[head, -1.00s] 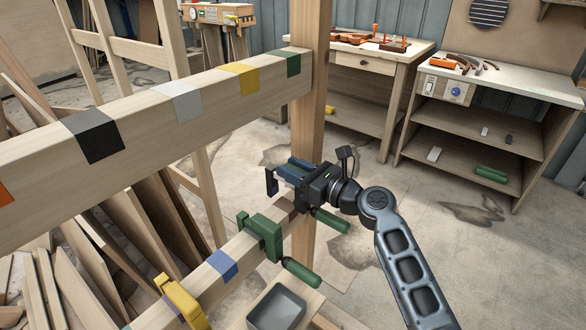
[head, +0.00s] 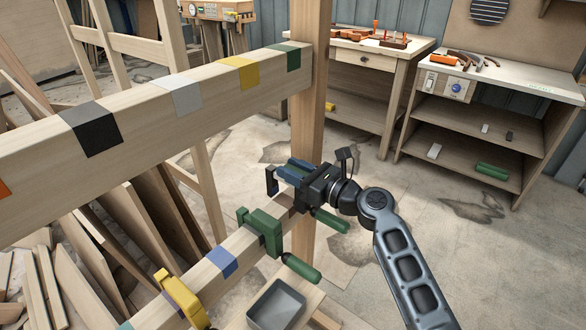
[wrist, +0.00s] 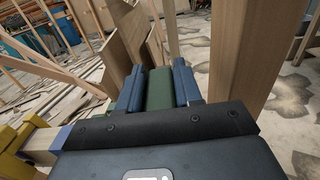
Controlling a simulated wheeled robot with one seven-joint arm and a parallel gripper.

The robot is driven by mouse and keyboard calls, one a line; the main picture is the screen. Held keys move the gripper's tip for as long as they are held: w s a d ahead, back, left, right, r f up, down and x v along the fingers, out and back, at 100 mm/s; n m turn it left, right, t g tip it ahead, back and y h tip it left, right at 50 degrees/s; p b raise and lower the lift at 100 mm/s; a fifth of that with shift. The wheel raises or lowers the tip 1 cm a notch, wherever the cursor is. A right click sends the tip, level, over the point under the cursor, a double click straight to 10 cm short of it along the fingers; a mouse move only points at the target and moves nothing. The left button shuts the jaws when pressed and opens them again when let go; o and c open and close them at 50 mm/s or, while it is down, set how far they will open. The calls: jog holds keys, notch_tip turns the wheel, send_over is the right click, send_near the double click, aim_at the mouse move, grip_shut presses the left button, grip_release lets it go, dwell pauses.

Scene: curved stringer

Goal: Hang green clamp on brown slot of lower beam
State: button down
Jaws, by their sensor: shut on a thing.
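My gripper (head: 283,176) is shut on a green clamp, at the right end of the lower beam (head: 244,246) close to the post. The held clamp's green handle (head: 332,220) sticks out below the gripper; its green body (wrist: 160,90) shows between the blue finger pads in the wrist view. The brown slot (head: 288,219) is partly visible under the gripper, and most of it is hidden. I cannot tell whether the clamp rests on the beam. A second green clamp (head: 265,232) sits on the beam just left of my gripper.
A yellow clamp (head: 182,298) sits further left on the lower beam, past a blue slot (head: 222,262). The upright post (head: 308,110) stands right behind my gripper. The upper beam (head: 140,118) crosses above. A grey tray (head: 277,304) lies below in front.

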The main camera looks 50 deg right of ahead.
jog(key=shift+f+b, duration=0.55)
jog(key=shift+f, duration=0.45)
jog(key=shift+f, duration=0.1)
jog(key=shift+f+b, duration=1.15)
jog(key=shift+f, duration=0.2)
jog(key=shift+f, duration=0.1)
jog(key=shift+f, duration=0.45)
jog(key=c, duration=0.7)
grip_release()
jog(key=shift+f, duration=0.1)
